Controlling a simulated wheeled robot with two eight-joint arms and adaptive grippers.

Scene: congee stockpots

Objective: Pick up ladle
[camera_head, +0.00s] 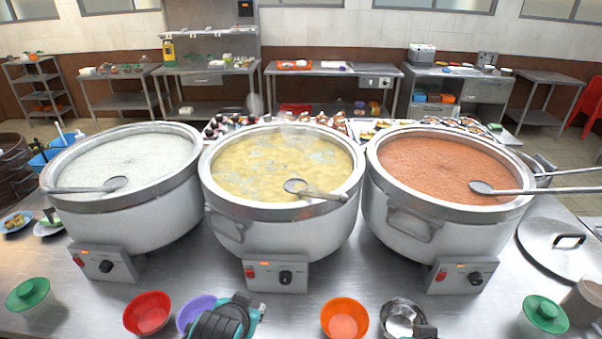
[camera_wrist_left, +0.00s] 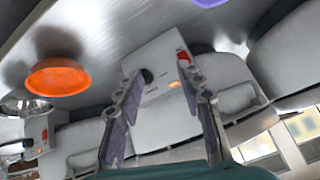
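Three ladles rest in three stockpots in the head view. The left ladle (camera_head: 88,187) lies over the rim of the white congee pot (camera_head: 135,221). The middle ladle (camera_head: 314,191) lies at the near rim of the yellow congee pot (camera_head: 285,236). The right ladle (camera_head: 520,189) lies over the right rim of the red-orange congee pot (camera_head: 440,226). My left gripper (camera_head: 232,315) is low at the front, below the middle pot. In the left wrist view its fingers (camera_wrist_left: 160,85) are apart and empty, before a control box (camera_wrist_left: 155,75). A dark part (camera_head: 424,331) at the bottom edge may be my right gripper.
A red bowl (camera_head: 148,313), purple bowl (camera_head: 193,311), orange bowl (camera_head: 344,320) and metal bowl (camera_head: 402,316) line the front. A pot lid (camera_head: 560,245) lies at right. Food trays sit behind the pots.

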